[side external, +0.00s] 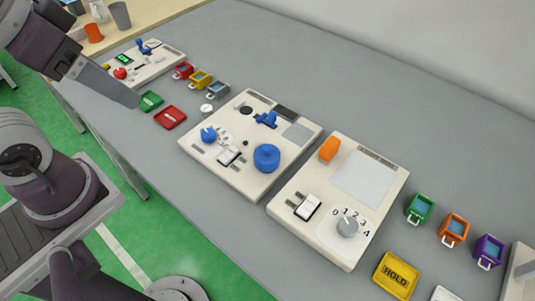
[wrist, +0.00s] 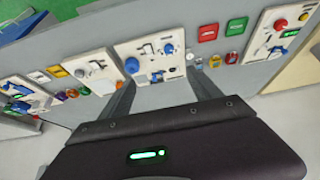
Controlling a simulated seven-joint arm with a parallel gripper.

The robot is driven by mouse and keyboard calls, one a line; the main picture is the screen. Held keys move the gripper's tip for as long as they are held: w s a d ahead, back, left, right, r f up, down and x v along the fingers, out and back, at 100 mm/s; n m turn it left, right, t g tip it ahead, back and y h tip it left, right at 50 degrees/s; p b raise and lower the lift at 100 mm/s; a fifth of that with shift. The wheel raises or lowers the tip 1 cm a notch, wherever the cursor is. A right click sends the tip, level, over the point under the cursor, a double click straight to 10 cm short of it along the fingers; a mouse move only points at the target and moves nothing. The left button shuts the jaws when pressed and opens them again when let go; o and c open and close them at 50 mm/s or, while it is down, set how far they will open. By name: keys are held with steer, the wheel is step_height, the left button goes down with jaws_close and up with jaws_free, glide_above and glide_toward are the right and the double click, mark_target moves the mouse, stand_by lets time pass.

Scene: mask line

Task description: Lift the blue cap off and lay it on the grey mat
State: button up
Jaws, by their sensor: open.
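The blue cap (side external: 267,157) is a round, raised piece near the front right of the middle cream panel (side external: 222,167). It also shows in the wrist view (wrist: 132,65), on the left part of that panel. A plain grey square, which looks like the grey mat (side external: 298,134), lies at the panel's right side, behind the cap. My gripper (side external: 125,95) is at the far left in the side view, well away from the cap. In the wrist view its two fingers (wrist: 160,79) are spread apart with nothing between them.
The middle panel also bears a blue tee-shaped handle (side external: 267,119), a blue knob (side external: 208,134) and a white switch (side external: 228,155). A right panel (side external: 322,235) has an orange block and dial. Red (side external: 171,117) and green (side external: 151,100) trays lie near my gripper. The table behind the panels is clear.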

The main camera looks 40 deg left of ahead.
steer(key=n+g, duration=0.6)
steer(key=n, duration=1.4)
glide_above(267, 147)
steer(key=f, duration=1.7)
steer(key=shift+a+f, duration=0.25)
steer(key=shift+a, duration=0.1)
steer(key=shift+n, duration=0.3)
steer(key=f, duration=0.7)
steer(key=shift+d+f, duration=0.15)
steer(key=shift+d, duration=0.2)
steer(key=c, duration=1.4)
